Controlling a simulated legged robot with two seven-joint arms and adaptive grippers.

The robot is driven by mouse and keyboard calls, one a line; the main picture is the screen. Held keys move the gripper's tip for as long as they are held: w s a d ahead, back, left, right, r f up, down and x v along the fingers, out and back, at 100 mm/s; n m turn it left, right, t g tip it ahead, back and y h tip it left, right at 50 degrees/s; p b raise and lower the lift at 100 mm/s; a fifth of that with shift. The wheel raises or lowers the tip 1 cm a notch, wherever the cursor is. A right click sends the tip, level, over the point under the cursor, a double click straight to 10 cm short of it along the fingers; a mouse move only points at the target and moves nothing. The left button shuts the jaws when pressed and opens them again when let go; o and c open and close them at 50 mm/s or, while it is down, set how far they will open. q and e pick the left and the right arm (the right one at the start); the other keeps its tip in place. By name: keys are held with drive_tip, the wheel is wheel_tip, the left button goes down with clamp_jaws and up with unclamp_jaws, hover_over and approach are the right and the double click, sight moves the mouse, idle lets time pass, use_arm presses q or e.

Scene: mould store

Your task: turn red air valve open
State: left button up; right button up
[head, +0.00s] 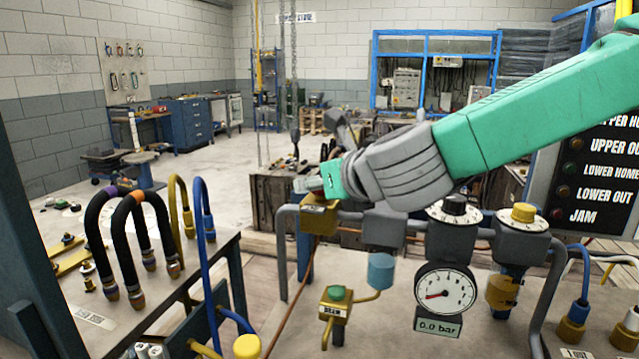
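My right arm reaches in from the right, and my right gripper (318,172) is over a brass-yellow valve block (318,216) at the left end of the grey pipework. The gripper hides the top of this block, and I cannot tell whether its fingers hold anything. No red valve handle shows clearly; a small orange-red bit behind the gripper is too small to identify. A round pressure gauge (444,292) stands right of the block, with a display (438,326) reading 0.0 bar. My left gripper is not in view.
Two dials, one with a black knob (454,204) and one with a yellow knob (523,212), sit on the pipework. A green button (338,293) is below. Hoses (125,240) loop up at the left. A dark indicator panel (590,185) stands right. Open floor lies behind.

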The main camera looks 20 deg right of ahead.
drive_tip(key=shift+w+d+f, duration=0.1)
drive_tip(key=shift+w+d, duration=0.05)
drive_tip(key=shift+w, duration=0.05)
drive_tip(key=shift+c, duration=0.3)
